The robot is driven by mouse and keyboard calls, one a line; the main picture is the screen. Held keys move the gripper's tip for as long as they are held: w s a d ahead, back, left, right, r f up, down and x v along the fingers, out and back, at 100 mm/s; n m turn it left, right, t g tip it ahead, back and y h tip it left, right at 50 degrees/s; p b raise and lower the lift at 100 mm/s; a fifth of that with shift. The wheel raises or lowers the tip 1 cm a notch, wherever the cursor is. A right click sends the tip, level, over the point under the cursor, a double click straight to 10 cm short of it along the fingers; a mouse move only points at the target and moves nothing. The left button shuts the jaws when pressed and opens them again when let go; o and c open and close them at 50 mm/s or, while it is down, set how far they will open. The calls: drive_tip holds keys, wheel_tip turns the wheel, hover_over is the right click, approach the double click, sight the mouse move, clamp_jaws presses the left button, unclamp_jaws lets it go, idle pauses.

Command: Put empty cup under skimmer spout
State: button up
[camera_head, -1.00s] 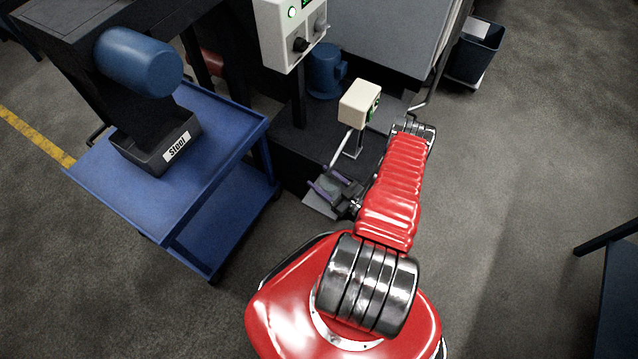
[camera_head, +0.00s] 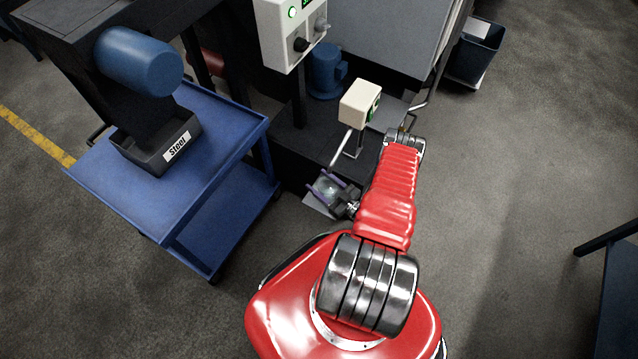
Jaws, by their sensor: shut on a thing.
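My gripper (camera_head: 331,185) is at the end of the red arm, near the middle of the picture, with its purple-edged fingers shut on a small, clear-looking cup (camera_head: 328,191). The cup is small in the picture; its inside is hard to make out. The skimmer (camera_head: 358,104) is a cream box with a green-marked side face. Its pale spout (camera_head: 341,149) slopes down to the left and ends just above the gripper. The cup is close below the spout's end. I cannot tell whether it is directly under it or touching the grey plate (camera_head: 314,205) below.
A blue cart (camera_head: 105,198) with a black bin marked Steel (camera_head: 140,151) stands at left. A control box (camera_head: 287,35) and a blue motor (camera_head: 326,72) are behind the spout. A dark bin (camera_head: 473,52) stands at upper right. The floor at right is mostly open.

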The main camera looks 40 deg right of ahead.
sight(336, 194)
drive_tip(key=shift+f, duration=0.1)
drive_tip(key=o, duration=0.8)
drive_tip(key=shift+c, duration=0.2)
drive_tip(key=shift+s+d, duration=0.3)
drive_tip(key=shift+s, duration=1.7)
drive_tip(key=shift+s+d, duration=0.3)
drive_tip(key=shift+s, duration=1.65)
drive_tip(key=shift+s+d, duration=0.3)
drive_tip(key=shift+s, duration=1.7)
